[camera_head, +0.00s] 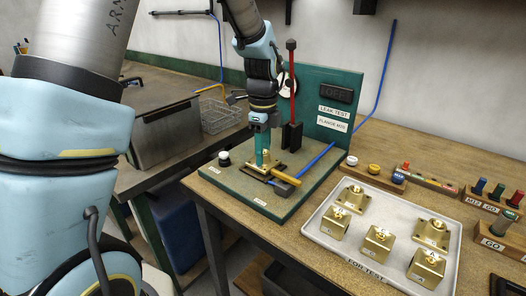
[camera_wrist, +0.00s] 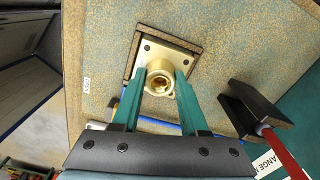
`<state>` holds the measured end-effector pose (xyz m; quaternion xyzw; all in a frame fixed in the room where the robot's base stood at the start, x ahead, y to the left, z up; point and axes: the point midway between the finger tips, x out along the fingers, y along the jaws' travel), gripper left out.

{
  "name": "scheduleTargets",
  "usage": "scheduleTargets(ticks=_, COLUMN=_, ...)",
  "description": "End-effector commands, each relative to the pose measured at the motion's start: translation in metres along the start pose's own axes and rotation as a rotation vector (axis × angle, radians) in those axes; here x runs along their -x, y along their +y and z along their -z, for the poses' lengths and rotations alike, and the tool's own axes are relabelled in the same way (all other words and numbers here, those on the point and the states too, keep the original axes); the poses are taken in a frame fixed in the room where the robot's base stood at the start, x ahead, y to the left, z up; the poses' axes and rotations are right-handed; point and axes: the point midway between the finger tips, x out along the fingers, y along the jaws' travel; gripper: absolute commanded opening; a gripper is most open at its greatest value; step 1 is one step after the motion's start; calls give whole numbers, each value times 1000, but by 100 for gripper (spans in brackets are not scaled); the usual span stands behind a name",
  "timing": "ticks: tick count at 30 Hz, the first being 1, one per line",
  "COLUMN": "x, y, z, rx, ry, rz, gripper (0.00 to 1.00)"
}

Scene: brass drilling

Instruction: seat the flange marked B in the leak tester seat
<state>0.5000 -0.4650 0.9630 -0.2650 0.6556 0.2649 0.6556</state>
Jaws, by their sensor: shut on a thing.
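My gripper (camera_head: 263,158) is over the leak tester seat, fingers pointing down. In the wrist view its two teal fingers (camera_wrist: 164,82) are shut on the round boss of a brass flange (camera_wrist: 158,57). The flange's square plate lies within the dark square border of the seat (camera_wrist: 194,50), roughly lined up with it. I cannot tell whether it rests fully on the bottom. The flange (camera_head: 265,163) also shows in the head view, partly behind the fingers. No letter is readable on it. The leak tester's green panel (camera_head: 345,75) reads LEAK TEST and FLANGE M10.
A red lever (camera_head: 292,85) stands upright behind the seat. A white FOR TEST tray (camera_head: 330,243) holds several brass flanges. Coloured gauges (camera_head: 480,187) stand at right; a wire basket (camera_head: 222,117) is behind left.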

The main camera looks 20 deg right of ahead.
Motion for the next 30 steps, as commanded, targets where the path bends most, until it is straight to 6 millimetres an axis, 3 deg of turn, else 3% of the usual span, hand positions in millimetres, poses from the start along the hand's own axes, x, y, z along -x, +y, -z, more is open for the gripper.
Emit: scheduleTargets(ticks=30, x=-6, y=0, z=0, rx=0, ry=0, rz=1, gripper=0)
